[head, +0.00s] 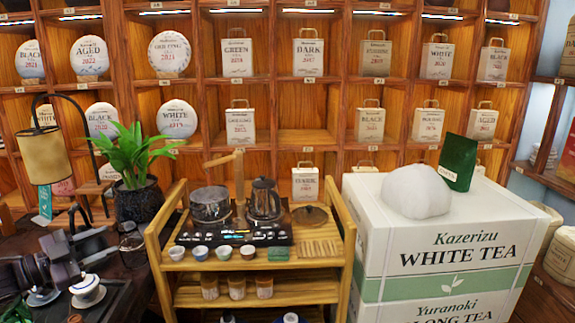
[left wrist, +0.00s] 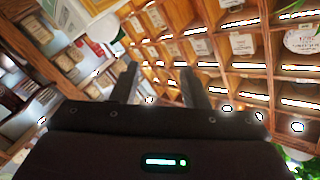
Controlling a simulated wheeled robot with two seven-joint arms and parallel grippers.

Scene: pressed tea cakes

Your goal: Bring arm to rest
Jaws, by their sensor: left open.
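My left gripper (head: 96,244) is dark grey and shows at the lower left of the head view, above the dark table (head: 125,268) and close to a small white lidded cup (head: 88,290). In the left wrist view my left gripper (left wrist: 158,84) has its two fingers spread apart, with nothing between them. That view looks past the fingers at the wooden shelves (left wrist: 210,60), seen at a tilt. My right gripper is in neither view.
A wooden cart (head: 165,262) with a stove, kettle and several cups stands in the middle. Stacked white tea boxes (head: 425,240) stand at right. A potted plant (head: 138,200) and a lamp (head: 45,155) stand near my left arm. Shelves of tea cakes fill the back wall.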

